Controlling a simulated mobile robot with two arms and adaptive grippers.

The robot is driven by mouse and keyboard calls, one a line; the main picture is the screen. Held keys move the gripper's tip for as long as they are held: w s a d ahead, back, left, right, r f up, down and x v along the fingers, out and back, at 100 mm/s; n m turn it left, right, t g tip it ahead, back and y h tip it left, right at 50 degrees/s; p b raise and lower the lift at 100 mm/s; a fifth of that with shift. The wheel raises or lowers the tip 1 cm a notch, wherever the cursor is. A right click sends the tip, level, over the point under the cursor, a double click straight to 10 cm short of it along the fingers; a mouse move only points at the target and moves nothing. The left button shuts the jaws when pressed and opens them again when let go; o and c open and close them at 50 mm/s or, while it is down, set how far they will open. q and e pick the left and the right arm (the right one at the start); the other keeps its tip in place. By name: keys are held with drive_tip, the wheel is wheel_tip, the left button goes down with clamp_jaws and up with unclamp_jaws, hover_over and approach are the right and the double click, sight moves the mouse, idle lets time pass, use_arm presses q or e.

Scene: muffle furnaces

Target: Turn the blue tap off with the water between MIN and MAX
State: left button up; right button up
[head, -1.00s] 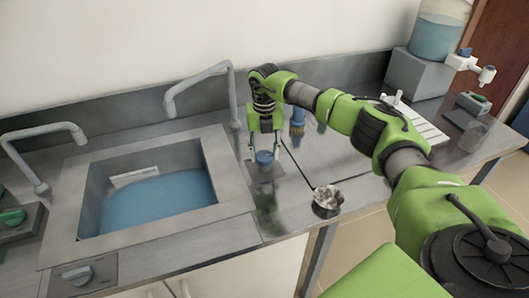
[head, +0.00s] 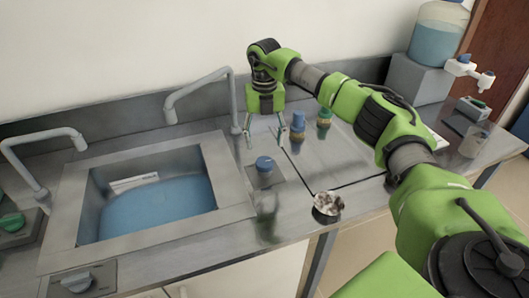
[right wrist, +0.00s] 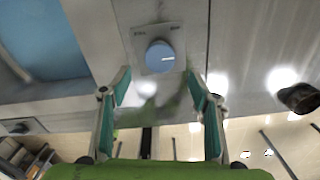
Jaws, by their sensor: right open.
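The blue tap knob (head: 264,163) sits on a small plate on the counter, right of the sink. In the right wrist view the blue tap knob (right wrist: 160,55) shows a white pointer line turned to the right; the plate lettering is too small to read. The sink (head: 235,190) holds blue water (head: 160,206). A white level card (head: 133,182) is on its back wall, its lower edge near the water; I cannot read MIN or MAX. My right gripper (head: 266,138) is open and empty above the knob, apart from it. My left gripper is out of view.
Two grey spouts (head: 232,100) stand around the sink. A grey knob (head: 75,280) and a green knob (head: 12,222) are at the left. A metal cup (head: 327,205), blue brush (head: 298,125) and a water carboy (head: 438,38) are to the right.

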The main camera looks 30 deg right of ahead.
wheel_tip(320, 180, up, 4)
idle(0.7)
